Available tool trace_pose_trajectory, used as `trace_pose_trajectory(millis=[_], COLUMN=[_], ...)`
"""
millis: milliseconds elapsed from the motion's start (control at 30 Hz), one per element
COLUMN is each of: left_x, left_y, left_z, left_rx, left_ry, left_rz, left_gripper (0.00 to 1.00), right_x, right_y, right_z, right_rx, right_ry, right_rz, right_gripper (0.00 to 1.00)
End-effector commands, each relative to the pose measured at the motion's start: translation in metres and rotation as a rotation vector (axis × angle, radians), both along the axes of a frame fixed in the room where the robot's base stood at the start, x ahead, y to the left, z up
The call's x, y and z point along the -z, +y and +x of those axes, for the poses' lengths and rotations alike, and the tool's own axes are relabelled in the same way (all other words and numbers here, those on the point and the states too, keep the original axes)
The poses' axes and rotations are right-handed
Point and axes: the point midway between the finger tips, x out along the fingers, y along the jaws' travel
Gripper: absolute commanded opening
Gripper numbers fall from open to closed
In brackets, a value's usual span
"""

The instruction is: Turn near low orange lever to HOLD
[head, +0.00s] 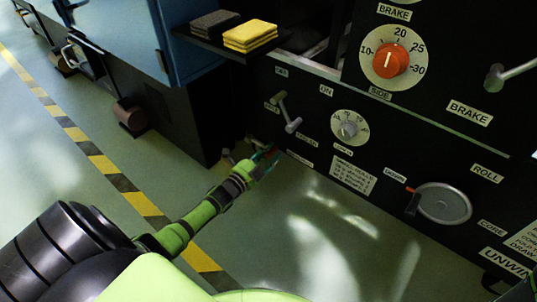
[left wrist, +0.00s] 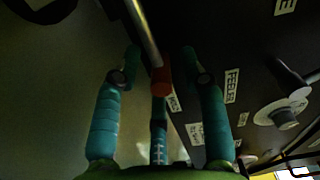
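The low orange lever (left wrist: 162,80) shows in the left wrist view as a metal rod with an orange-red end. In the left wrist view my left gripper (left wrist: 160,58) is open, with a teal finger on each side of the orange end and visible gaps. I cannot tell whether a finger touches the lever. The HOLD label cannot be read. My right gripper is not in view.
A grey lever (head: 286,111) and a small dial (head: 349,127) sit above and right of my left gripper. An orange brake knob (head: 390,61) is higher up. A round grey handle (head: 443,203) is at right. The floor in front is clear.

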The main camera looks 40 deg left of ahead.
Motion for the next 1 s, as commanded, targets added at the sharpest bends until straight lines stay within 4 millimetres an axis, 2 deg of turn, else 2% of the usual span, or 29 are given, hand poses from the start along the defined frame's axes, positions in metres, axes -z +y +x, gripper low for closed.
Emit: trace_pose_trajectory(millis=[200, 333, 800, 1000], left_x=[0.001, 0.002, 0.002, 0.0], left_y=[-0.001, 0.0, 0.007, 0.009], left_z=[-0.002, -0.013, -0.1, -0.118], left_rx=[0.0, 0.001, 0.0, 0.0], left_ry=[0.001, 0.003, 0.003, 0.0], left_rz=[-0.004, -0.004, -0.003, -0.002], left_gripper=[0.42, 0.42, 0.42, 0.42], right_x=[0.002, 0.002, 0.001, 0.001], right_y=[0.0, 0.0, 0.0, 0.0], right_z=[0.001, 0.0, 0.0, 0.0], right_rx=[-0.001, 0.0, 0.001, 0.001], right_ry=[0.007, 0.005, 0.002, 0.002], right_rz=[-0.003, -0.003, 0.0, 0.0], right_gripper=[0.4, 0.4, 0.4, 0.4])
